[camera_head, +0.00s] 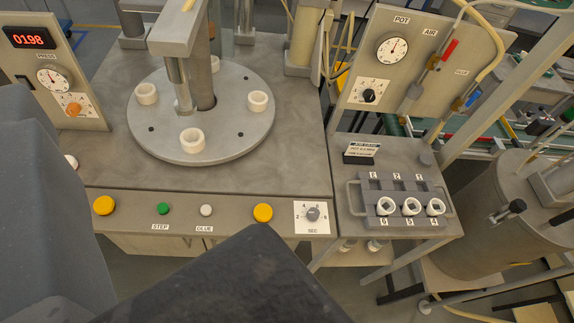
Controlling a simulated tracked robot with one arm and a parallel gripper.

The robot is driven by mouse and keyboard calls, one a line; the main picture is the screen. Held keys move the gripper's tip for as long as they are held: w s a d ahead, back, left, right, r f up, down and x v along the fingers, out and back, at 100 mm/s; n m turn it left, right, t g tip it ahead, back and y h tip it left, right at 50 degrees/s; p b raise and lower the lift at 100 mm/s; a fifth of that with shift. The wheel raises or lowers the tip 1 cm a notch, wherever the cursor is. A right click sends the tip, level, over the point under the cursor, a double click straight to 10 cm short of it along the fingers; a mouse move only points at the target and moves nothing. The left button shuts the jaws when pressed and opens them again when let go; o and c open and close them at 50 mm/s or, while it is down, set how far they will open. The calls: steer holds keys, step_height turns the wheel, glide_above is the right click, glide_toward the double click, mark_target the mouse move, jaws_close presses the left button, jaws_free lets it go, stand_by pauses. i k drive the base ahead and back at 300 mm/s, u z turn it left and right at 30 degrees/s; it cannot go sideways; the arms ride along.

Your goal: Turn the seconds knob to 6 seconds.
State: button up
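The seconds knob (313,214) is a small grey knob on a white dial plate (301,226) marked SEC, with numbers including 2, 4 and 6 around it. It sits at the right end of the bench's front panel. Its pointer is too small to read surely. My gripper (150,215) shows as two large dark finger shapes, one at the left edge and one at bottom centre. They are wide apart with nothing held between them. The right finger is below and left of the knob in the picture, and I see no contact with it.
The front panel also carries yellow buttons (263,212), a green STEP button (162,208) and a white GLUE button (206,210). A round turntable (240,130) with white rings is behind.

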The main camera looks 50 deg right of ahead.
mark_target(313, 214)
steer(key=k, duration=1.55)
steer(key=z, duration=0.8)
steer(key=i, duration=1.95)
steer(key=u, duration=0.25)
